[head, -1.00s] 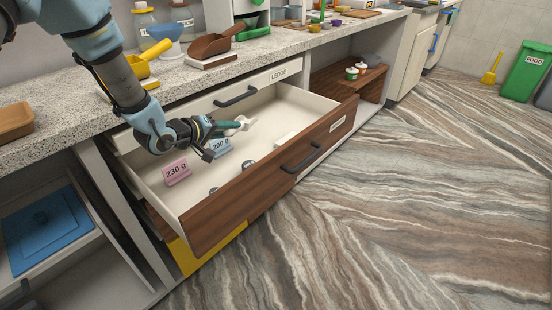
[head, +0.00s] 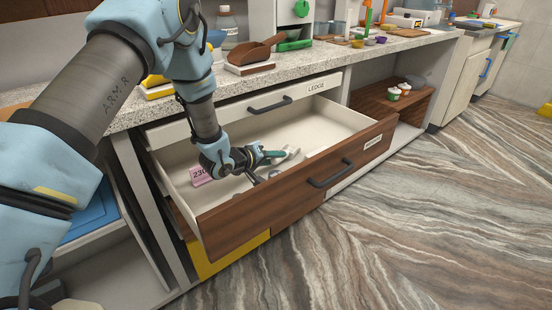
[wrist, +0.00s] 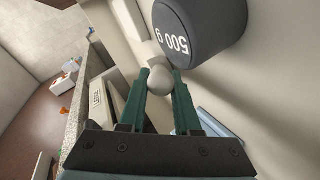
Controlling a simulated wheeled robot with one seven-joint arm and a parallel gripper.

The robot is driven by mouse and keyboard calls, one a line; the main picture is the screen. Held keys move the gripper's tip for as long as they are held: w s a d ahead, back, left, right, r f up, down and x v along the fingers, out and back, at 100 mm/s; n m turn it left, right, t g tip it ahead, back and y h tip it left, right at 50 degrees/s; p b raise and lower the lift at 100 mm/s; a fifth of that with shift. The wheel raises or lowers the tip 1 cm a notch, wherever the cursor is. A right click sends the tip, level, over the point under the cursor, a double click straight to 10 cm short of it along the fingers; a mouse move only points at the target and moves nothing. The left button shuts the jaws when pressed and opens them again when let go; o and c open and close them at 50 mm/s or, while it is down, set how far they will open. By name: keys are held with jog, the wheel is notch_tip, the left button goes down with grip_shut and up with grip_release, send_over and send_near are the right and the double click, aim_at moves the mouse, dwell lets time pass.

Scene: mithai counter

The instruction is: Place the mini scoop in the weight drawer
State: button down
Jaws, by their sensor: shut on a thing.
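The weight drawer (head: 270,190) is pulled open, with a dark wood front and a pale inside. My gripper (head: 274,154) is low inside the drawer opening, its green fingers pointing right. It is shut on the mini scoop (head: 291,151), a small pale grey thing at the fingertips. In the wrist view the scoop's rounded grey part (wrist: 158,81) shows between the fingertips. Whether the scoop touches the drawer floor is unclear.
A dark 500 g weight (wrist: 210,35) stands close beside the fingertips in the wrist view. A pink card (head: 202,176) stands at the drawer's left. The ledger drawer (head: 260,110) above is shut. A brown scoop (head: 256,50) lies on the counter.

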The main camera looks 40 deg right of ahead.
jog(key=shift+f, duration=0.15)
jog(key=c, duration=0.6)
grip_release()
jog(key=v, duration=1.2)
jog(key=shift+b, duration=0.3)
